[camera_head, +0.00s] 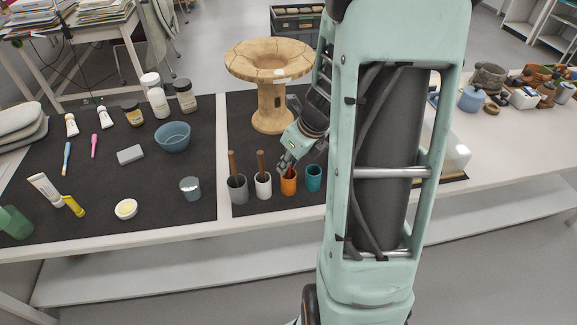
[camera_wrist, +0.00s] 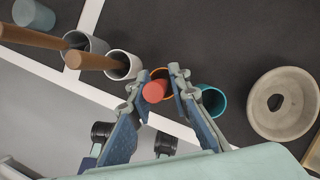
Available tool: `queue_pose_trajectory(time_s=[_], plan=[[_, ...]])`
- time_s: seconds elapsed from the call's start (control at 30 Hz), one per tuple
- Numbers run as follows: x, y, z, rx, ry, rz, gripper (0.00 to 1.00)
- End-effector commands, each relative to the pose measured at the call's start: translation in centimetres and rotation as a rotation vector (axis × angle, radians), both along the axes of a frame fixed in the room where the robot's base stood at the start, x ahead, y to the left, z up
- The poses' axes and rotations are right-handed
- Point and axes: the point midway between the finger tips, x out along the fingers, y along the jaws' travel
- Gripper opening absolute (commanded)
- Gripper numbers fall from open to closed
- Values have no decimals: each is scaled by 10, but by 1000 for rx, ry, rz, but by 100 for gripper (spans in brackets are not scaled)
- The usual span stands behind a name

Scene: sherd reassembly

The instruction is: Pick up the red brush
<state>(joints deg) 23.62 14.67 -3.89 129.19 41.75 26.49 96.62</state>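The red brush shows in the wrist view as a round red handle end (camera_wrist: 155,91). It stands in the orange cup (camera_wrist: 160,74), which also shows in the head view (camera_head: 288,186). My gripper (camera_wrist: 159,74) is above the orange cup, with its fingers apart on either side of the red handle. I see no clear grip on it. In the head view my gripper (camera_head: 284,165) is just over the orange cup, and only a little red (camera_head: 291,174) shows there. The brush's lower part is hidden in the cup.
A grey cup (camera_head: 237,190) and a white cup (camera_head: 263,187), each with a brown handle, stand left of the orange cup. A teal cup (camera_head: 314,178) stands close on its right. A wooden stand (camera_head: 270,95) rises behind. The dark mat's front (camera_head: 205,207) is clear.

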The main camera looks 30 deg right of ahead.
Motion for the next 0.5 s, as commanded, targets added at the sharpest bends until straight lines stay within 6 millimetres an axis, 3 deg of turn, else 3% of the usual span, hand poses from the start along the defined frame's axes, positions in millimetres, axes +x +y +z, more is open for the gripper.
queue_pose_trajectory(time_s=[0.13, 0.5], plan=[[0, 0, 0, 0, 0, 0, 0], [0, 0, 4, -1, -1, 1, 0]])
